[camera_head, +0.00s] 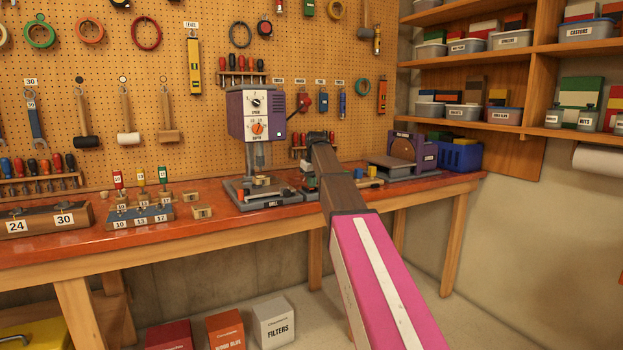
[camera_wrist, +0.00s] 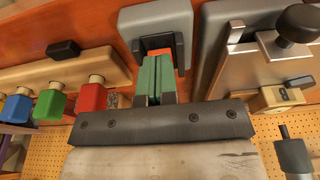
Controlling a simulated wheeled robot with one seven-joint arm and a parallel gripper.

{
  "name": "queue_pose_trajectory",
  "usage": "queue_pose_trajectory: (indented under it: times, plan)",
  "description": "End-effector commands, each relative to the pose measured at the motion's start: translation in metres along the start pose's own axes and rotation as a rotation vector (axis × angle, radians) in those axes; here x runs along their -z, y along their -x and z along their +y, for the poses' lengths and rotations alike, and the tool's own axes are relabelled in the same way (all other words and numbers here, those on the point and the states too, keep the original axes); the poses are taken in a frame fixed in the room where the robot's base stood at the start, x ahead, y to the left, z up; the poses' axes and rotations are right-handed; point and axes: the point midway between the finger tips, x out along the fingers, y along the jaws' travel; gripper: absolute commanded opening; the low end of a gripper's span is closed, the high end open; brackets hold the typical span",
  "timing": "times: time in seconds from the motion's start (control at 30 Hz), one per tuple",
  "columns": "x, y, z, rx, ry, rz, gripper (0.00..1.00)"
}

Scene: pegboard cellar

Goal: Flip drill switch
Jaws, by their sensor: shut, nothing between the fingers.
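The drill press (camera_head: 257,115) has a purple head with two dials on a white panel and stands on a grey base at the back of the bench. In the wrist view, a grey switch housing (camera_wrist: 155,22) with a dark recess stands just beyond my fingertips. An orange-red piece (camera_wrist: 180,50) shows beside the tips; it looks like the switch rocker, mostly hidden. My gripper (camera_wrist: 158,72) has green fingers, pressed together and empty, at the housing's recess. I cannot tell if they touch the switch. In the head view my arm largely hides this spot.
A wooden rack with red (camera_wrist: 93,97), green and blue handles is on the other. A belt sander (camera_head: 412,150) and blue bin (camera_head: 460,155) stand to the right.

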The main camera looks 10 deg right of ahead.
Motion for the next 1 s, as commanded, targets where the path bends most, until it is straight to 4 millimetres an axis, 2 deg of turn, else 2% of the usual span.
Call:
queue_pose_trajectory:
  times: [0.33,0.47,1.0]
  plan:
    - [-0.002,-0.001,0.0,0.0,0.0,0.008,0.0]
    - [-0.008,-0.006,-0.001,0.0,0.0,0.071,0.0]
    - [0.007,-0.003,0.0,0.0,0.001,0.064,0.0]
